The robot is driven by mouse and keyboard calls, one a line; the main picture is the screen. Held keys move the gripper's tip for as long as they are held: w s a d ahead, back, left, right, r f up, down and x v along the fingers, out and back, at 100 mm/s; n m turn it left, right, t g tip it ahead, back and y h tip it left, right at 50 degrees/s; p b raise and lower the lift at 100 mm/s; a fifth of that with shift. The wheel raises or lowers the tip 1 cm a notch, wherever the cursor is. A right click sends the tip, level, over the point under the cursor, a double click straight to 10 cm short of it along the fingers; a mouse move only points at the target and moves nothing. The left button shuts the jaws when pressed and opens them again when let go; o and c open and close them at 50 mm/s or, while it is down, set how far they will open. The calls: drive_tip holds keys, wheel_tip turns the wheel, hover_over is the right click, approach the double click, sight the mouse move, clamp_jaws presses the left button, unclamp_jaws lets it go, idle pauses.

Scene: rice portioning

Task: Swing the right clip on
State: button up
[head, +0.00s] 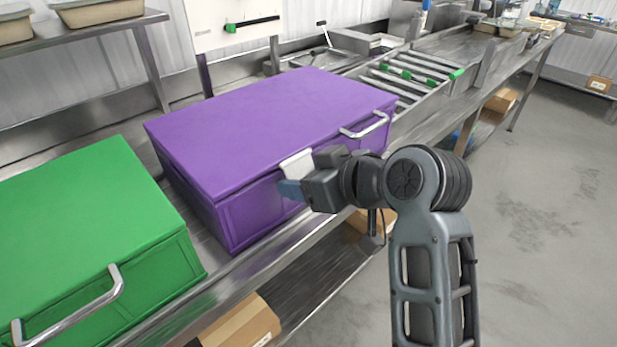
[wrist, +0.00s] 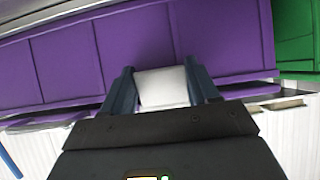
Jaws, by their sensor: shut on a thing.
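The purple box (head: 270,120) stands on the steel bench with its flat purple lid lying on top. It also fills much of the wrist view (wrist: 80,60). A white clip (head: 297,164) is at the upper edge of the box's front face. My gripper (head: 290,188) is at that front face, its blue-grey fingers on either side of the white clip (wrist: 163,88) in the wrist view, shut on it. The clip's far edge lies against or very near the purple wall; I cannot tell whether it is hooked. My gripper and wrist hide part of the front face.
A metal handle (head: 365,125) sticks out of the purple front, right of the clip. A green box (head: 90,220) with a metal handle (head: 75,305) stands at left. A roller conveyor (head: 405,80) lies beyond. Cardboard boxes (head: 240,325) sit below the bench. The floor (head: 530,200) at right is clear.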

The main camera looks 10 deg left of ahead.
drive_tip(key=shift+w+a+r, duration=0.1)
drive_tip(key=shift+a, duration=0.15)
